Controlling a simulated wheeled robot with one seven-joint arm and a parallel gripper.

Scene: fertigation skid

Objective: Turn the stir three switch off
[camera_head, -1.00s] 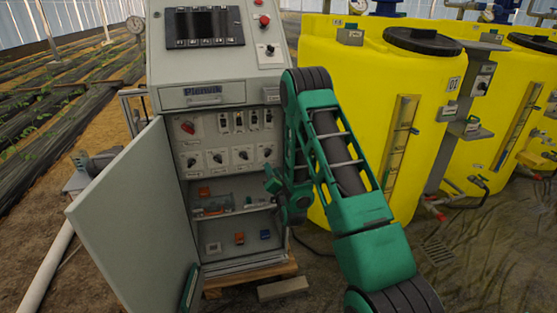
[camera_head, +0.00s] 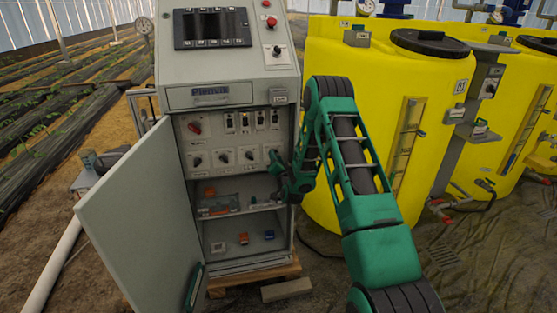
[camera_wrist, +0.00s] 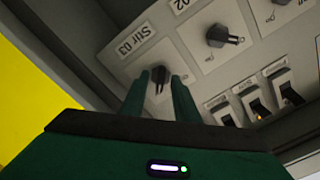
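The stir three switch is a black rotary knob (camera_wrist: 160,78) on a pale plate labelled "Stir 03", seen in the wrist view. My gripper (camera_wrist: 163,80) is open, its two green fingers apart with the knob showing between their tips. I cannot tell whether either finger touches the knob. In the head view my gripper (camera_head: 276,162) is at the right end of the lower knob row inside the open control cabinet (camera_head: 228,97), and it hides the knob there.
Another knob (camera_wrist: 222,36) sits beside it, with rocker switches (camera_wrist: 290,95) near it. The cabinet door (camera_head: 140,220) stands open to the left. Below is a shelf (camera_head: 240,211) with small parts. A yellow tank (camera_head: 345,60) stands close on the right.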

